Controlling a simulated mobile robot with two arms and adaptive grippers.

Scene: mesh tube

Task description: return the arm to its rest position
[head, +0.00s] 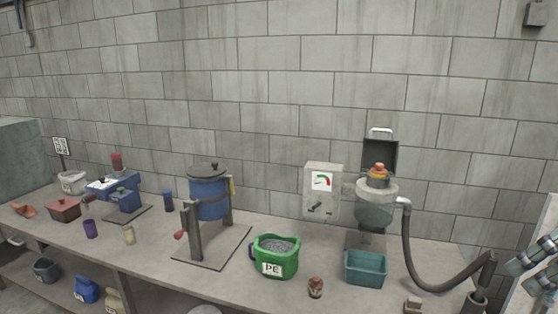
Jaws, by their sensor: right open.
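My right gripper (528,273) shows at the right edge of the head view, partly cut off by the frame. Its jaws are open and nothing shows between them. It is to the right of the dark hose (412,262) and of the bench's machines, apart from the green bucket (277,262) and the teal bin (365,268). My left gripper is not in view.
A long grey bench (160,262) runs along the block wall. It holds a blue drum (209,198) on a stand, a gauge box (322,190) and a hopper machine (376,207) with its lid up. A small jar (315,287) stands near the front edge.

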